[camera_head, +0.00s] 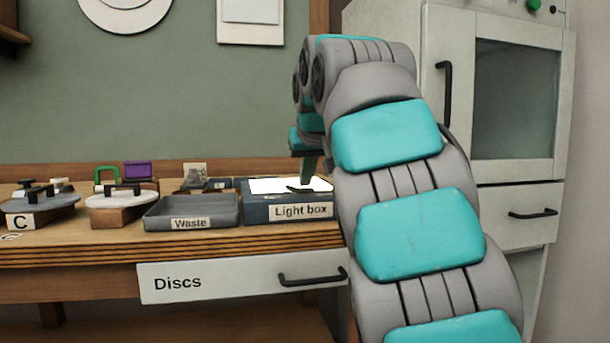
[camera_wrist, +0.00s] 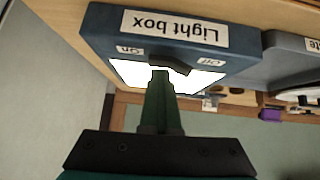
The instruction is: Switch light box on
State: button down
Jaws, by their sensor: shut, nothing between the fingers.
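The dark blue light box (camera_head: 262,211) stands on the bench with its name label facing front. Its top panel (camera_head: 262,186) looks bright white, also in the wrist view (camera_wrist: 127,72). In the wrist view the box (camera_wrist: 105,35) appears upside down, with an "On" label (camera_wrist: 131,49) at left and an "Off" label (camera_wrist: 210,62) at right. A dark switch lever (camera_wrist: 172,64) lies between them; its exact setting is hard to tell. My gripper (camera_head: 306,180) is shut and empty, its green fingers (camera_wrist: 160,75) pointing down at the lever, touching or very near it.
A grey Waste tray (camera_head: 165,214) stands left of the box. Further left are round-lidded containers (camera_head: 120,200), a green padlock-shaped item (camera_head: 106,175) and a purple item (camera_head: 138,170). A Discs drawer (camera_head: 230,280) is below. A tall white cabinet (camera_head: 515,110) stands at right.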

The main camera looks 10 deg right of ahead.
jog(key=shift+a+f, duration=0.15)
jog(key=shift+f, duration=0.05)
jog(key=shift+a+p, duration=0.3)
jog(key=shift+a, duration=0.45)
jog(key=r+p, duration=0.2)
jog(key=r, duration=0.1)
jog(key=r+p, duration=0.1)
jog(key=shift+a+r+p, duration=0.25)
jog(key=shift+r+p, duration=0.15)
jog(key=v, duration=0.9)
jog(key=shift+s+a+p, duration=0.3)
jog(key=shift+s+p, duration=0.05)
jog(key=shift+s, duration=0.05)
